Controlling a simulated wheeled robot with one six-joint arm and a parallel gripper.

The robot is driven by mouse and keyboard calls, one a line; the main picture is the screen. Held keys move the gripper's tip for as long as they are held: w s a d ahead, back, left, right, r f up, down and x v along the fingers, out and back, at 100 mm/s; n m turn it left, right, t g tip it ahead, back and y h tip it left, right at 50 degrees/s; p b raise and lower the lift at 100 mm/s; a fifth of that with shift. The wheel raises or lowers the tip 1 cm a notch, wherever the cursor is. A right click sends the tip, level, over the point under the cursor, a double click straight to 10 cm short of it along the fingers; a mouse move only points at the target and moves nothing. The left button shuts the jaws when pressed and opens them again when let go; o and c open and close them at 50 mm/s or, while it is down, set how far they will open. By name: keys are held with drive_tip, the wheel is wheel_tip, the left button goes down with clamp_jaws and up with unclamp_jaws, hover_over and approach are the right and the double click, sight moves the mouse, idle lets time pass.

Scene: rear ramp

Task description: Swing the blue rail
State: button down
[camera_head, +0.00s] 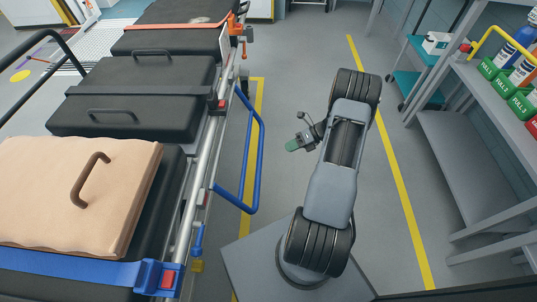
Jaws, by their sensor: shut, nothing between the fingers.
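The blue rail (260,150) is a bent blue tube on the right side of the stretcher (187,203). It hangs outward beside the silver side frame, over the yellow floor line. My gripper (292,146) is at the end of my arm, to the right of the rail and apart from it. The rail's lower end meets the frame near a blue lever (197,240). The fingers are small in this view.
Black pads with handles, a tan cushion (120,190) and a blue strap (70,272) lie on the stretcher. Grey shelving (460,165) with bottles and green boxes stands at the right. A teal cart (425,50) stands behind.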

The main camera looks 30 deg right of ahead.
drive_tip(key=s+d+f+m+t+y+p, duration=0.1)
drive_tip(key=d+f+m+t, duration=0.25)
drive_tip(key=f+m, duration=0.35)
drive_tip(key=w+a+f+b, duration=0.1)
drive_tip(key=w+a, duration=0.1)
drive_tip(key=a, duration=0.3)
drive_tip(key=w+a+f+m+b, duration=0.1)
drive_tip(key=w+a, duration=0.2)
drive_tip(key=a, duration=0.3)
drive_tip(key=shift+w+f+t+b, duration=0.3)
drive_tip(key=shift+t+b, duration=0.05)
drive_tip(key=shift+b, duration=0.05)
drive_tip(key=shift+w+a+f+y+b, duration=0.4)
drive_tip(key=shift+a+f+b, duration=0.15)
drive_tip(key=shift+a+b, duration=0.25)
